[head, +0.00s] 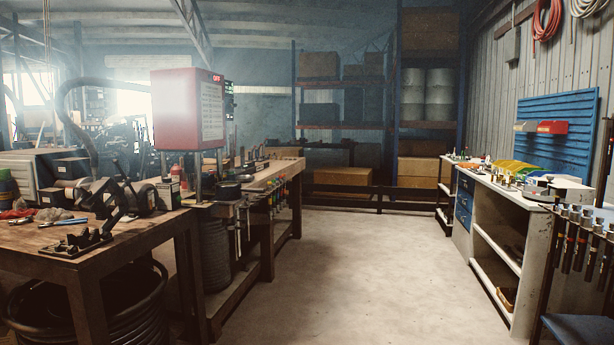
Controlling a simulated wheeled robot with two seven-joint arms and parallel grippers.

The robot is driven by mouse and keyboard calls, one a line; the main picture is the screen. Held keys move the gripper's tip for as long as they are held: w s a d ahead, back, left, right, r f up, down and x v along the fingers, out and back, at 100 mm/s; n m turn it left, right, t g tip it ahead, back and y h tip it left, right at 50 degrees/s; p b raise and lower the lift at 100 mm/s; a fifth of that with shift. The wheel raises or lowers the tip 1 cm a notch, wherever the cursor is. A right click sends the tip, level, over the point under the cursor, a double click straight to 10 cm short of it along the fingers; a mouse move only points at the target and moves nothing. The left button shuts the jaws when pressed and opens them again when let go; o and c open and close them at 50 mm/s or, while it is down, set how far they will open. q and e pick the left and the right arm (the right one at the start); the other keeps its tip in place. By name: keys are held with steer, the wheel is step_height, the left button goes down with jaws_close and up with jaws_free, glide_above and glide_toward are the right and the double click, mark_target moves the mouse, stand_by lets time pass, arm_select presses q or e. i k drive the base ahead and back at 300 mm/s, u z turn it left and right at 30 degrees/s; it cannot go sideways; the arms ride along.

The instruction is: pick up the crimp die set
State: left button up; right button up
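A black rack-like base with several short dark pieces standing on it (76,243) sits near the front edge of the wooden table at the left; it may be the crimp die set, but I cannot tell for sure. Another dark, round item (229,191) sits on the workbench under a red box-shaped machine head (187,108), and small dark parts stand farther along that bench. Neither of my grippers shows in the head view.
The wooden table (150,236) also bears a dark metal machine (97,194), a small box and pens. A coiled black hose (130,305) lies beneath it. The concrete floor (370,270) is open in the middle. A white-topped counter (495,240) and a blue seat (575,328) stand right.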

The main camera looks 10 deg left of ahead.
mark_target(205, 175)
steer(key=z, duration=0.3)
steer(key=i, duration=1.85)
steer(key=u, duration=0.9)
steer(key=i, duration=0.8)
steer(key=z, duration=0.65)
steer(key=i, duration=3.6)
steer(key=u, duration=3.75)
